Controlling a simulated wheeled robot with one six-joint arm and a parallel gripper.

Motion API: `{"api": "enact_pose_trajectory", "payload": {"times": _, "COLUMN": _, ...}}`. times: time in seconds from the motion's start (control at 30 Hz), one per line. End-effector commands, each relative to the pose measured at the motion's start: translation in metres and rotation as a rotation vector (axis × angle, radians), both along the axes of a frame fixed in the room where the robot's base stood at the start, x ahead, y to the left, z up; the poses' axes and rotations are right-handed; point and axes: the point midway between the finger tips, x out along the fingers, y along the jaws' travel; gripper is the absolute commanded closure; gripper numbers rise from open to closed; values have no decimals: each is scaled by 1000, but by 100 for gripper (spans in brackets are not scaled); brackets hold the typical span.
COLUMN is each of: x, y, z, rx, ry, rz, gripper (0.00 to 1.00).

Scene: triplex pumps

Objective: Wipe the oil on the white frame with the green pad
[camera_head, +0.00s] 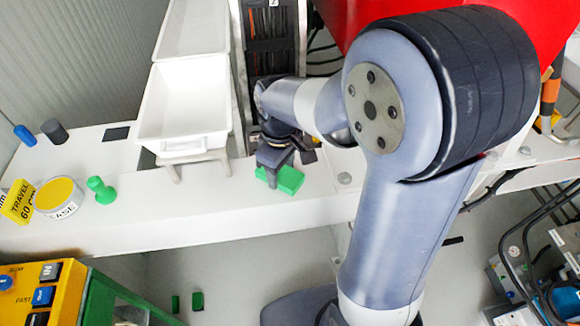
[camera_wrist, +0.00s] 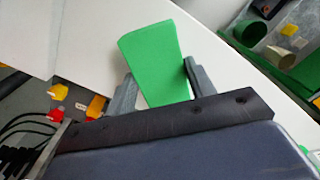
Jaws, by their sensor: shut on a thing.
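The green pad (camera_head: 289,179) is at my gripper on the white frame (camera_head: 240,209), to the right of the white tray in the head view. In the wrist view the green pad (camera_wrist: 157,58) sits between the two fingers of my gripper (camera_wrist: 157,85), which is shut on it. The pad is at or just above the frame's top; I cannot tell whether it touches. I see no oil on the visible part of the frame; any under the pad or arm is hidden.
A white tray (camera_head: 186,102) stands left of my gripper. A green knob (camera_head: 101,188), a yellow-lidded grease tin (camera_head: 59,196) and a yellow travel sign (camera_head: 17,202) are on the frame's left. A yellow control box (camera_head: 40,290) is at lower left.

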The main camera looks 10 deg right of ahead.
Motion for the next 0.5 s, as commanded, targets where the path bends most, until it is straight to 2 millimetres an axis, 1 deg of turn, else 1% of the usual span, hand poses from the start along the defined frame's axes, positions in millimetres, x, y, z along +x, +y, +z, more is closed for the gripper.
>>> {"api": "enact_pose_trajectory", "payload": {"times": 0.27, "x": 1, "y": 10, "z": 0, "rx": 1, "ry": -1, "rz": 2, "gripper": 81}}
{"api": "enact_pose_trajectory", "payload": {"times": 0.5, "x": 1, "y": 32, "z": -2, "rx": 0, "ry": 0, "rz": 4, "gripper": 81}}
